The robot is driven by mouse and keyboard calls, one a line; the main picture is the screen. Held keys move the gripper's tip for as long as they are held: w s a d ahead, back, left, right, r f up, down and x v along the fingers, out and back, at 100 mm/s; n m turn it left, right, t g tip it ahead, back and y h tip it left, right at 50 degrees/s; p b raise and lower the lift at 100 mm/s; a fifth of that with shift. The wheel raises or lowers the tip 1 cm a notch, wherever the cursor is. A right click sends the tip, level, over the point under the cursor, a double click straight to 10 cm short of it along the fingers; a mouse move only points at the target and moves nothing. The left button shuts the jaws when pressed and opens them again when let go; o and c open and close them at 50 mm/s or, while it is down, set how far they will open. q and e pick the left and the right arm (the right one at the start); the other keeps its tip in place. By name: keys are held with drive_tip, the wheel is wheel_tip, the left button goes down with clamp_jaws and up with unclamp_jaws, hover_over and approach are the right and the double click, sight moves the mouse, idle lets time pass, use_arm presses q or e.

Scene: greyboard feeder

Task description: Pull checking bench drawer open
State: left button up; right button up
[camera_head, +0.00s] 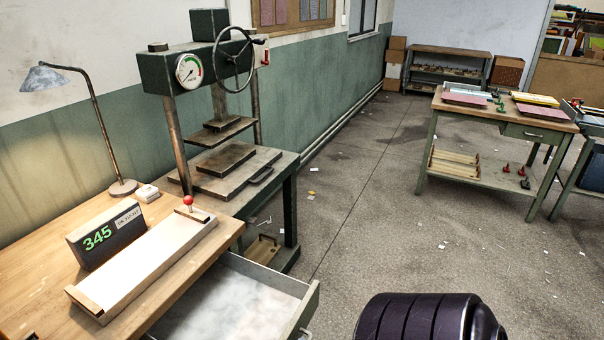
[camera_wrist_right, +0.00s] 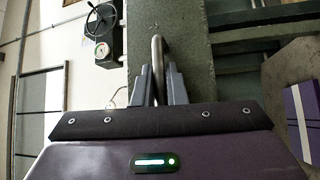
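The checking bench (camera_head: 40,285) stands at the lower left in the head view. Its drawer (camera_head: 245,305) is pulled out, with a pale, empty-looking inside and a green front. The near part of the drawer is cut off by the frame edge. In the right wrist view, the metal bar handle (camera_wrist_right: 158,45) stands out from the green drawer front (camera_wrist_right: 185,35). My right gripper (camera_wrist_right: 158,75) has its two grey fingers closed on either side of this handle. Its fingers do not show in the head view. My left gripper is not in view.
On the bench stand a display reading 345 (camera_head: 100,236), a long pale board fixture (camera_head: 145,265) with a red knob, and a lamp (camera_head: 85,120). A green press (camera_head: 160,75) stands behind. Another worktable (camera_head: 545,130) is at the right. The floor between is mostly clear, with small scraps.

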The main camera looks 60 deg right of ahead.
drive_tip(key=o, duration=0.4)
drive_tip(key=b+v, duration=0.1)
drive_tip(key=v, duration=0.7)
drive_tip(key=shift+w, duration=0.1)
idle(0.4)
drive_tip(key=a+f+m+g+y, duration=0.2)
drive_tip(key=f+g+y, duration=0.15)
drive_tip(key=f, duration=0.75)
drive_tip(key=a+f+m+g+y, duration=0.1)
drive_tip(key=a+f+g+y, duration=0.2)
drive_tip(key=f, duration=0.7)
drive_tip(key=s+a+f+m+g+y, duration=0.1)
drive_tip(key=s+a+f+g+y, duration=0.1)
drive_tip(key=s+f, duration=0.2)
drive_tip(key=s+a+f+m+g+y, duration=0.1)
drive_tip(key=s+a+f+g+y, duration=0.1)
drive_tip(key=s+f+g, duration=0.1)
drive_tip(key=s+a+f+g+y, duration=0.2)
drive_tip(key=s+f, duration=0.3)
drive_tip(key=f, duration=0.1)
drive_tip(key=shift+a+f+m, duration=0.25)
drive_tip(key=shift+a+m, duration=0.05)
drive_tip(key=shift+m, duration=0.1)
